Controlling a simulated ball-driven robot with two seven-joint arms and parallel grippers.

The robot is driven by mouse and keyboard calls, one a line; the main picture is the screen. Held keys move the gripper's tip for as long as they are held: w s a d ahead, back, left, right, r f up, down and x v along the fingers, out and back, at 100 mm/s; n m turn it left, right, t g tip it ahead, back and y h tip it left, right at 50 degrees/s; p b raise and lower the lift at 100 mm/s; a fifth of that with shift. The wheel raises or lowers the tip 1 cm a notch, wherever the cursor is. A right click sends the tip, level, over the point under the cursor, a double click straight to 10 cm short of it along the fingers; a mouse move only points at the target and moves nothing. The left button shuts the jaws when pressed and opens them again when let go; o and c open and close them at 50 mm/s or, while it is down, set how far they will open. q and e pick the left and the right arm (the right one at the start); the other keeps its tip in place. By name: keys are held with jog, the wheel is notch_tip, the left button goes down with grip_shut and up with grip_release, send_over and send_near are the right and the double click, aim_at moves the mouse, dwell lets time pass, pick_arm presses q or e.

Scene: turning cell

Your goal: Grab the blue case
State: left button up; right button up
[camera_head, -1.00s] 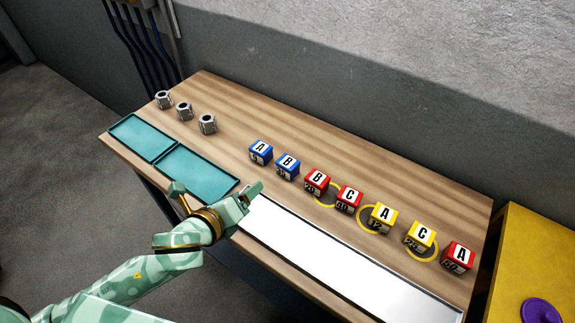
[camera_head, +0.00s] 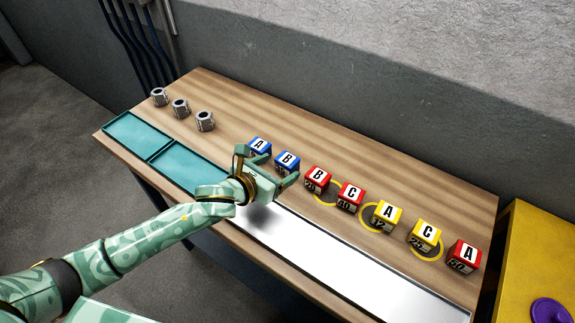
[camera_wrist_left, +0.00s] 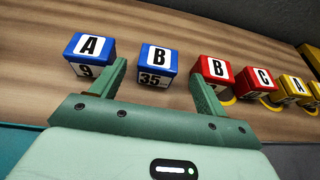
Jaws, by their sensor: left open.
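Two blue cases stand on the wooden bench: one marked A and 9 (camera_head: 259,145) and, to its right, one marked B and 35 (camera_head: 288,161). In the left wrist view the A case (camera_wrist_left: 90,52) is just left of the left finger, and the B case (camera_wrist_left: 157,64) is beyond the fingers, between them. My left gripper (camera_head: 277,171) is open and empty, low over the bench in front of the blue cases. It also shows in the left wrist view (camera_wrist_left: 158,80). It partly covers the A case's front in the head view. My right gripper is out of view.
Red cases (camera_head: 317,178) and yellow cases (camera_head: 384,214) stand in a row to the right, some near yellow rings. Several metal nuts (camera_head: 180,107) and teal trays (camera_head: 175,165) are at the left. A white strip (camera_head: 330,254) runs along the front.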

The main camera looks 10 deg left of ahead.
aim_at(282, 165)
pick_arm(q)
jog(key=b+x, duration=0.1)
jog(key=x, duration=0.4)
jog(key=shift+w+a+f+b, duration=0.1)
jog(key=shift+a+f+b, duration=0.05)
jog(key=shift+f+b, duration=0.15)
jog(key=shift+r, duration=0.15)
jog(key=c, duration=1.2)
jog(key=shift+o, duration=0.2)
